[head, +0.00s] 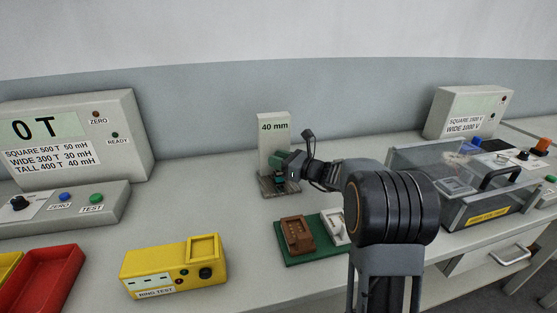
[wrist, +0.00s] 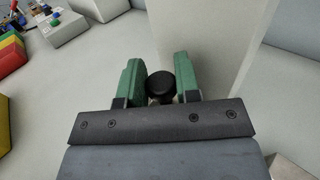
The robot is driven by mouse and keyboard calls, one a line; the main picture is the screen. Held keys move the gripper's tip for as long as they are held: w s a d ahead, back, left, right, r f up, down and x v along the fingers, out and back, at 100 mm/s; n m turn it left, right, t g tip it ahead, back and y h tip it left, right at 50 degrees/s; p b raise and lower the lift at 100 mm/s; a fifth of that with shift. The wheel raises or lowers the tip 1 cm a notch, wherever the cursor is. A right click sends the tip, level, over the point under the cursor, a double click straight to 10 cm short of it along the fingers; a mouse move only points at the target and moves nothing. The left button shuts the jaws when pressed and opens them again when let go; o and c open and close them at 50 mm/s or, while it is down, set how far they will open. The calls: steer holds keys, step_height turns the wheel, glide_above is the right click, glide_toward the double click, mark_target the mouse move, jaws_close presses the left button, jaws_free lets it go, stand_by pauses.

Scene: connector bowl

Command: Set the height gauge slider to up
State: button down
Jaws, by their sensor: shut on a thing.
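The height gauge (head: 273,132) is a pale grey upright post with a "40 mm" label at its top, standing on a small dark base near the back of the bench. In the wrist view the post (wrist: 195,30) rises just beyond my fingers. My gripper (head: 281,160) is at the lower part of the post's front. Its two green fingers (wrist: 157,75) are shut on a round black knob (wrist: 160,84), the slider's handle, with one finger on each side. The rest of the slider is hidden behind my gripper.
A green tray (head: 292,258) with a brown and a white part lies in front of the gauge. A yellow ring tester (head: 150,262) stands left of it, a clear-lidded box (head: 440,190) to the right. A large readout (head: 120,145) stands at the left.

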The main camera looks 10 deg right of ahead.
steer(key=shift+r+p, duration=1.3)
steer(key=shift+r, duration=0.55)
steer(key=shift+f, duration=0.1)
steer(key=c, duration=1.1)
jaws_free()
steer(key=shift+d, duration=0.1)
steer(key=v, duration=1.3)
steer(key=shift+s+d, duration=0.2)
steer(key=shift+s, duration=0.05)
